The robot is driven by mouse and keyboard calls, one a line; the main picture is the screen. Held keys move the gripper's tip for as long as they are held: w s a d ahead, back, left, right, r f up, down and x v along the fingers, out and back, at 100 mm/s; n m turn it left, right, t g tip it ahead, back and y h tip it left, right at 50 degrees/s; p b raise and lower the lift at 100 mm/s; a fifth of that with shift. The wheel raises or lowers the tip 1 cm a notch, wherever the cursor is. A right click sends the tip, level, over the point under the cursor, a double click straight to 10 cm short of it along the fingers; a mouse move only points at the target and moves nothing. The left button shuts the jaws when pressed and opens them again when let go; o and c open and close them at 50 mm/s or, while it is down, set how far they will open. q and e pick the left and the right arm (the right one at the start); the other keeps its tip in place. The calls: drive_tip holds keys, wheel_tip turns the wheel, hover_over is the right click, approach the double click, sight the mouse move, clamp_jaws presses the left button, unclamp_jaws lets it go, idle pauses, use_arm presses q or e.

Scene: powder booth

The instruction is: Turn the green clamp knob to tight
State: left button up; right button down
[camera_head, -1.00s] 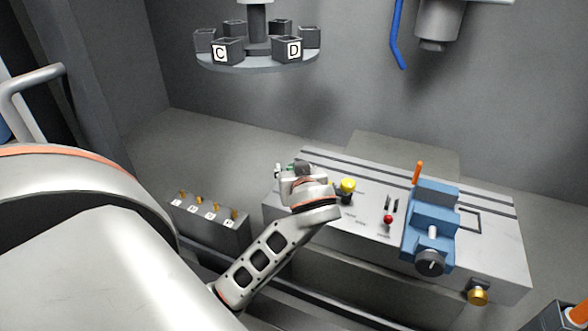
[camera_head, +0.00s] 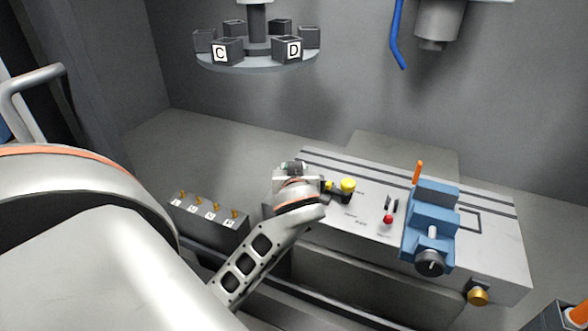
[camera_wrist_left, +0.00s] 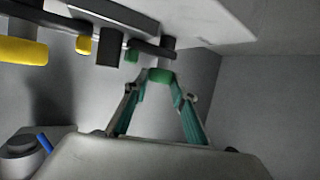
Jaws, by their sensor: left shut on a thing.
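The green clamp knob (camera_wrist_left: 160,75) shows at the tips of my left gripper (camera_wrist_left: 160,84) in the left wrist view. The two teal-padded fingers converge on it and are shut on it. A second small green part (camera_wrist_left: 132,56) is beside the knob in the wrist view. The knob's tight mark cannot be read. My right gripper is not in view.
A yellow knob (camera_head: 348,185) stands just right of my left gripper. Farther right are a red-tipped lever (camera_head: 388,219) and a blue vise (camera_head: 430,212) with an orange handle (camera_head: 418,172). A block with several brass pegs (camera_head: 208,222) is left of the table. A tool carousel (camera_head: 258,58) hangs above.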

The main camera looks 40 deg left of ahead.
use_arm(q)
drive_tip(key=m+t+h, duration=0.1)
drive_tip(key=m+h, duration=0.1)
drive_tip(key=m+t+h, duration=0.1)
drive_tip(key=m+h, duration=0.1)
drive_tip(key=a+m+t+h, duration=0.1)
drive_tip(key=m+h, duration=0.1)
drive_tip(key=shift+s, duration=0.25)
drive_tip(key=shift+a+f+m+t+h, duration=0.1)
drive_tip(key=shift+m+t+h, duration=0.2)
drive_tip(key=shift+m+h, duration=1.9)
drive_tip(key=shift+h, duration=0.5)
drive_tip(key=o, duration=1.1)
drive_tip(key=shift+v, duration=6)
drive_tip(key=shift+a, duration=0.1)
